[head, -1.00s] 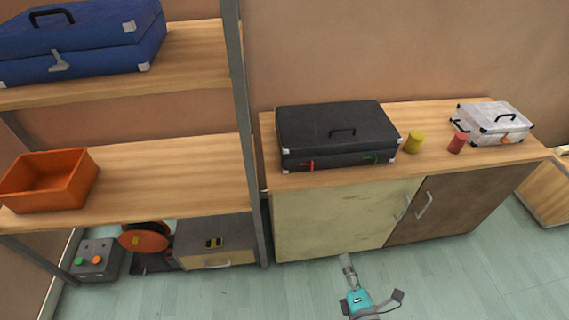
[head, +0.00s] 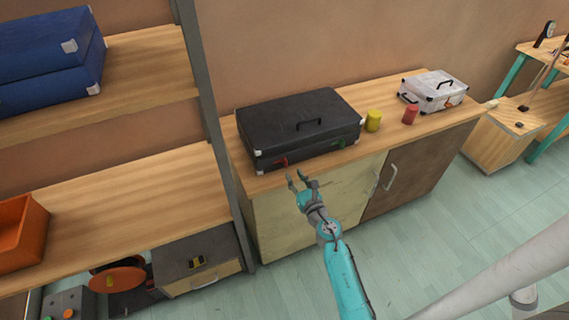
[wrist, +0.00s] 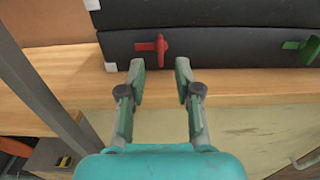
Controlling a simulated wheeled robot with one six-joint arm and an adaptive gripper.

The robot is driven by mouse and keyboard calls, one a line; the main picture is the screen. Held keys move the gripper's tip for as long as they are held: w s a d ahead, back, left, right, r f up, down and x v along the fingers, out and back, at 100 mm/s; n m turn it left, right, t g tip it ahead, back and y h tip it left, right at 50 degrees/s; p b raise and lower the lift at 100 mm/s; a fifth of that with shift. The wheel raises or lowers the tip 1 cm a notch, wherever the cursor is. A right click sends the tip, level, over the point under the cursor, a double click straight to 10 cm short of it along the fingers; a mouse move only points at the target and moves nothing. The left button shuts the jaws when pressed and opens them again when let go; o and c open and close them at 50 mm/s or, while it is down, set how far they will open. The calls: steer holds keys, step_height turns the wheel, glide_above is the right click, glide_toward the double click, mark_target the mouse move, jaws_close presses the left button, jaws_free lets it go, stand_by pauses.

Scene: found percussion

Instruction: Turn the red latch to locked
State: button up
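The red latch (head: 281,162) is on the front of the closed black case (head: 298,125), near its left end. In the wrist view the red latch (wrist: 157,48) shows a bar standing upright with a short arm to the left. A green latch (head: 338,142) is on the same front, further right; it also shows in the wrist view (wrist: 300,46). My gripper (head: 301,180) is open and empty in front of the case. In the wrist view its fingertips (wrist: 161,68) lie just below and either side of the red latch, apparently not touching it.
The case stands on a wooden-topped cabinet (head: 378,159) by the wall. A yellow cup (head: 373,120), a red cup (head: 410,114) and a white case (head: 433,90) stand to its right. A metal shelf post (head: 212,120) rises close on the left.

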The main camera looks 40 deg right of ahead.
mark_target(285, 163)
steer(key=x, duration=0.7)
steer(key=shift+w+d, duration=0.1)
steer(key=shift+w, duration=0.05)
jaws_close()
